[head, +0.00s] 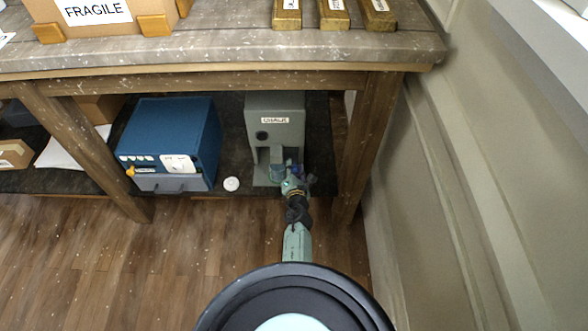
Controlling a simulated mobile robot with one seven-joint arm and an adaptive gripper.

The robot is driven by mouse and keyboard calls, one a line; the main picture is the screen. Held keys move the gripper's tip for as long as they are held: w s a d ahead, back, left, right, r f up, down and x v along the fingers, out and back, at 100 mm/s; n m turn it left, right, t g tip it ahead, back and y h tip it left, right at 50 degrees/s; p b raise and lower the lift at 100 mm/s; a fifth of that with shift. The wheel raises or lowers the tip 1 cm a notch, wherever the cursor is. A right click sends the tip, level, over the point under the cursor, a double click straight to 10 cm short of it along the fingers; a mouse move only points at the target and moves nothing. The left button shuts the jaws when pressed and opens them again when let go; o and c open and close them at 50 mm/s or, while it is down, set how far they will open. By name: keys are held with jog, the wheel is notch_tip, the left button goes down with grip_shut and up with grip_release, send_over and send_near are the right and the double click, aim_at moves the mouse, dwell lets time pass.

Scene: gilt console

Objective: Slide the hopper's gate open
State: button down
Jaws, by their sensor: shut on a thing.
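The grey hopper (274,112) stands upright on the lower shelf under the table, with a white label and a dark round spot on its front. A recess opens low in its front, and a small bluish cup-like thing (277,173) shows there. My gripper (292,182) is at the lower right of the hopper's front. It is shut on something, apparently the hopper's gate. The fingers hide the grip, so the gate's position cannot be made out.
A blue box-like machine (172,140) stands left of the hopper, with a small white disc (231,184) between them. A wooden table leg (365,145) is close on the right. The tabletop (220,48) overhangs the shelf. The wooden floor in front is clear.

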jog(key=shift+s+f, duration=0.2)
jog(key=shift+f, duration=0.2)
jog(key=shift+d+f, duration=0.1)
jog(key=shift+d, duration=0.3)
jog(key=shift+d+b, duration=0.8)
jog(key=shift+d, duration=1.35)
jog(key=c, duration=1.4)
grip_release()
jog(key=shift+d, duration=0.15)
jog(key=shift+o, duration=0.2)
jog(key=shift+a+r, duration=0.2)
jog(key=v, duration=0.7)
jog(key=shift+s, duration=0.2)
jog(key=shift+d+r, duration=0.1)
